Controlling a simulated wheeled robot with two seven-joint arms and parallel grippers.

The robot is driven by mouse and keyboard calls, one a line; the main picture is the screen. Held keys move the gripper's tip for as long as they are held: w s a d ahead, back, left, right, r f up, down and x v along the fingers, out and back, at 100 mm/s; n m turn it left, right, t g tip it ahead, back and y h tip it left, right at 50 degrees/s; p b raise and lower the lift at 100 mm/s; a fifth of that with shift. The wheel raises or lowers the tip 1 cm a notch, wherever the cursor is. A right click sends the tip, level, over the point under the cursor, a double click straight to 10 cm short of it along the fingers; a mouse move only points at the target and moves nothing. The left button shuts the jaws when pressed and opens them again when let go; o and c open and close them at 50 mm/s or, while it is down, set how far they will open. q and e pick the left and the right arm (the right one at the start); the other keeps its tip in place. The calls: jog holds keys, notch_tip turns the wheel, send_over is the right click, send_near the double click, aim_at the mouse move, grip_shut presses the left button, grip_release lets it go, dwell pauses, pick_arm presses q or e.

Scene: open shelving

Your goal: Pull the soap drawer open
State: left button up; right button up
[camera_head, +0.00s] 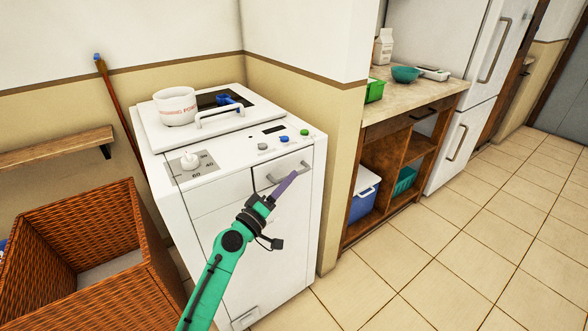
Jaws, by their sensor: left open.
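The white washing machine (215,210) stands left of centre, seen from above. Its soap drawer (300,164) is at the upper right of the front and looks flush with it. The drawer has a grey bar handle (304,164). My left gripper (289,179), with purple fingers on a green arm, reaches up from below to this handle. Its jaws are open and the tips overlap the handle in the view; I cannot tell whether they touch it. The fingers hide part of the handle and drawer front. My right gripper is not in view.
A white tub (176,106) and a blue scoop (226,99) are on the machine's top by the lid handle. A wicker basket (90,240) stands at left. A wall end and open wooden shelving (400,155) are at right. The tiled floor (440,250) is clear.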

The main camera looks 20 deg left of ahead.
pick_arm(q)
jog(key=x, duration=0.3)
jog(key=shift+w, duration=0.2)
grip_shut()
dwell(1.2)
